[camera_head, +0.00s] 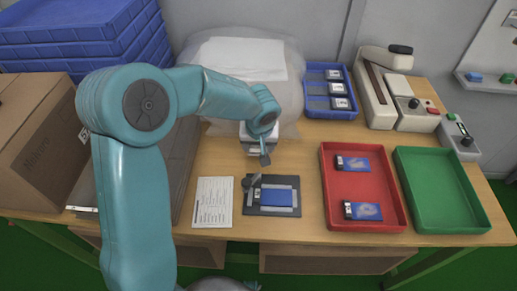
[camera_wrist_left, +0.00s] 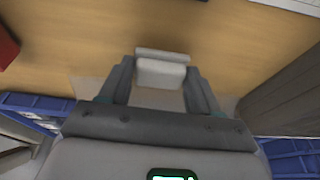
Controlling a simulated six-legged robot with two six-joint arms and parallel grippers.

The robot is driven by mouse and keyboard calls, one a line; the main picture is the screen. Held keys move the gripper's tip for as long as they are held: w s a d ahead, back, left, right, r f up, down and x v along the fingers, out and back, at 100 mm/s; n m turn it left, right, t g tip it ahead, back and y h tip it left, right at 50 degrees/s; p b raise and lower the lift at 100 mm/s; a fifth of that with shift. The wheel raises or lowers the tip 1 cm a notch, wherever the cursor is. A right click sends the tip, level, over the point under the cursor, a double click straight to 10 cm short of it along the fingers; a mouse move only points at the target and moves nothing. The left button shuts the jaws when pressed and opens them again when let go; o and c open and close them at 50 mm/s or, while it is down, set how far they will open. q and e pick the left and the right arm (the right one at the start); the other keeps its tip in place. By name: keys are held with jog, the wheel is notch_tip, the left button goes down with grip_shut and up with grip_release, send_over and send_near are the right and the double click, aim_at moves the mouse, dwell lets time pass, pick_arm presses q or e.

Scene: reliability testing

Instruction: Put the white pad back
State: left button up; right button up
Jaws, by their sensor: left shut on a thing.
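The white pad (camera_wrist_left: 161,73) is a small pale block between the two dark fingers of my left gripper (camera_wrist_left: 160,84) in the left wrist view. The gripper is shut on it, above the wooden table. In the head view my left gripper (camera_head: 264,157) hangs over the table, in front of the clear bag and behind the dark mat (camera_head: 250,209). The pad's outline is hard to separate from the pale parts around the gripper there. My right gripper is not in view.
A blue item lies on the dark mat; a printed sheet (camera_head: 213,212) lies left of it. A red tray (camera_head: 364,226) with two blue packets and an empty green tray (camera_head: 438,190) stand right. A blue divided tray (camera_head: 330,113), a bagged white stack (camera_head: 240,60) and a press (camera_head: 378,88) stand behind.

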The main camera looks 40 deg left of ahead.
pick_arm(q)
jog(key=shift+x, duration=1.05)
jog(key=shift+s+d, duration=0.15)
jog(key=shift+s, duration=0.05)
jog(key=shift+f+b, duration=0.15)
jog(key=shift+b, duration=0.2)
jog(key=o, duration=1.3)
jog(key=shift+r+p, duration=0.4)
jog(key=shift+r, duration=0.15)
jog(key=v, duration=1.1)
jog(key=shift+r+p, duration=0.15)
jog(key=shift+p, duration=0.2)
